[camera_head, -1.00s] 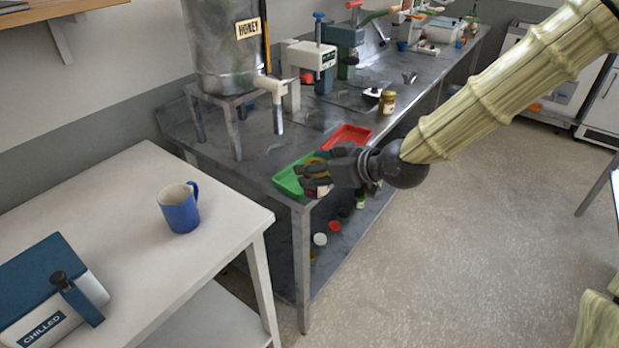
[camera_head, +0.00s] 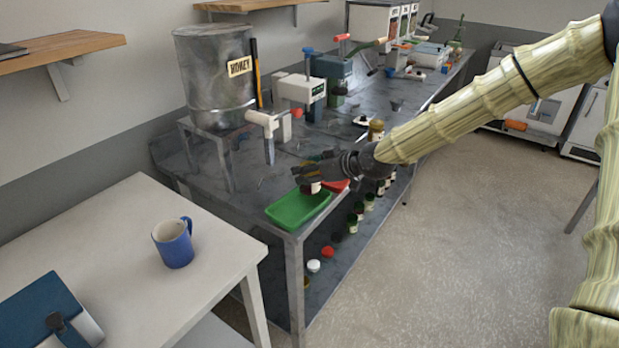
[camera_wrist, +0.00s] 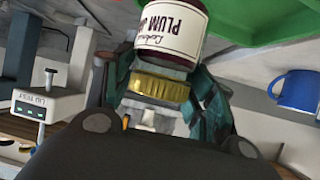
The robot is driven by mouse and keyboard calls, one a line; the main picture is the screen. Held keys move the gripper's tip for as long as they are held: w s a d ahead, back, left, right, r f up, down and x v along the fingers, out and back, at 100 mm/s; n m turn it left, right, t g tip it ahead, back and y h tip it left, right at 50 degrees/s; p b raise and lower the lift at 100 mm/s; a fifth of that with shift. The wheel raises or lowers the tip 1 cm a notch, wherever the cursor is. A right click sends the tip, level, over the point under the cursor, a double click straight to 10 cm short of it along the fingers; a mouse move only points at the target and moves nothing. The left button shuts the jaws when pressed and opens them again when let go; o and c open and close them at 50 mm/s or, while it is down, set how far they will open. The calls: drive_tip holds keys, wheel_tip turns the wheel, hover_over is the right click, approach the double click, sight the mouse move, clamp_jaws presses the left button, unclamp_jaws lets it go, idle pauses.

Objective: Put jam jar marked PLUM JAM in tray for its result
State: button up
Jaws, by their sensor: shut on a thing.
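My gripper (camera_head: 306,182) is shut on the plum jam jar (camera_head: 311,188). In the wrist view the jar (camera_wrist: 170,25) shows a pale label reading PLUM JAM, upside down in the picture. Its gold lid (camera_wrist: 158,86) is between the fingers (camera_wrist: 160,100). In the head view the jar is above the far end of the green tray (camera_head: 290,215), near the red tray (camera_head: 342,185), which the gripper partly hides. The green tray (camera_wrist: 275,22) also fills the wrist view's upper right. Its visible floor looks empty. I cannot tell how high the jar is above it.
A honey drum (camera_head: 212,75) on a stand and a white lid tester (camera_head: 300,90) stand behind the trays. Another jar (camera_head: 376,130) is farther along the bench. Several jars and lids are on the lower shelf. A blue mug (camera_head: 174,245) stands on the white table (camera_head: 120,215).

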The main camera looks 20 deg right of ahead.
drive_tip(key=shift+w+f+p, duration=0.1)
drive_tip(key=shift+f+p, duration=0.4)
drive_tip(key=shift+f, duration=1.2)
drive_tip(key=shift+f, duration=0.15)
drive_tip(key=o, duration=1.4)
drive_tip(key=shift+b+v, duration=0.7)
drive_tip(key=shift+v, duration=5.4)
